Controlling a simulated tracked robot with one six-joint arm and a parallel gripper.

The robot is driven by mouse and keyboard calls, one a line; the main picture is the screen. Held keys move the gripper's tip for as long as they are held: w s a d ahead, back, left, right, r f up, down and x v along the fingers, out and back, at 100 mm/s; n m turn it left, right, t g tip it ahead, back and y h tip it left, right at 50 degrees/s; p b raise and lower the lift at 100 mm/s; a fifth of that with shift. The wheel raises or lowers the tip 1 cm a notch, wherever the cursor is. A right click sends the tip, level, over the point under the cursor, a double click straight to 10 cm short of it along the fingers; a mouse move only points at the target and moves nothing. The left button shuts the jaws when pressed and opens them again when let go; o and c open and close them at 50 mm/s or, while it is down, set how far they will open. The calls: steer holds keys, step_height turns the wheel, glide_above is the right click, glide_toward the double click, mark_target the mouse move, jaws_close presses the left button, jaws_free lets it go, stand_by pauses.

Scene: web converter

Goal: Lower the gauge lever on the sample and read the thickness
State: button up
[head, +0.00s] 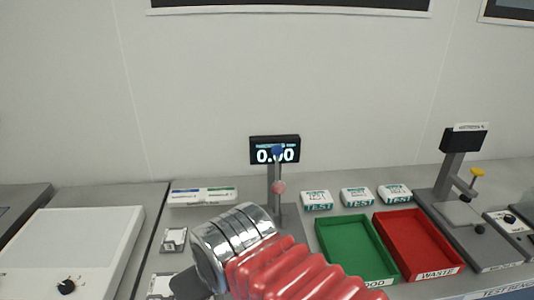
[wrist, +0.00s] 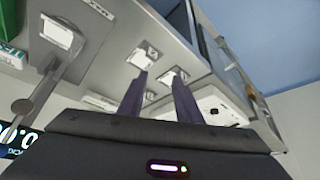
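The thickness gauge stands at the middle of the bench in the head view, with a grey post (head: 272,178) and a black display (head: 290,142). The display seems to read 0.00, with a blue knob (head: 278,150) in front of its middle digits. A pink ball (head: 278,187) sits lower, by the post. In the wrist view the display (wrist: 17,140) is partly cut off at the left. A white square (wrist: 58,33), perhaps the sample, lies on a grey plate. My gripper (wrist: 159,78) is open and empty, its fingers apart; the head view mostly hides it behind my arm.
A green tray (head: 343,222) and a red waste tray (head: 408,218) lie to the right, with white TEST boxes (head: 317,200) behind. Another tester (head: 440,190) with a yellow knob stands further right. Small plates (head: 174,240) and a white flat-topped unit (head: 85,240) are left.

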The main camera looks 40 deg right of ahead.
steer(key=shift+w, duration=0.1)
steer(key=shift+o, duration=1.4)
steer(key=shift+w+d+r, duration=0.2)
steer(key=shift+r, duration=0.1)
step_height(320, 180, up, 20)
steer(key=m+g+h, duration=0.1)
steer(key=m+h, duration=0.1)
steer(key=m, duration=0.3)
glide_above(278, 153)
steer(key=s+a, duration=0.1)
steer(key=s, duration=0.3)
steer(key=shift+w+r, duration=0.2)
steer(key=shift+w, duration=0.05)
steer(key=x, duration=1.4)
steer(key=shift+s+a+f, duration=0.1)
steer(key=shift+s+a, duration=0.1)
steer(key=shift+a, duration=0.1)
steer(key=shift+c, duration=0.3)
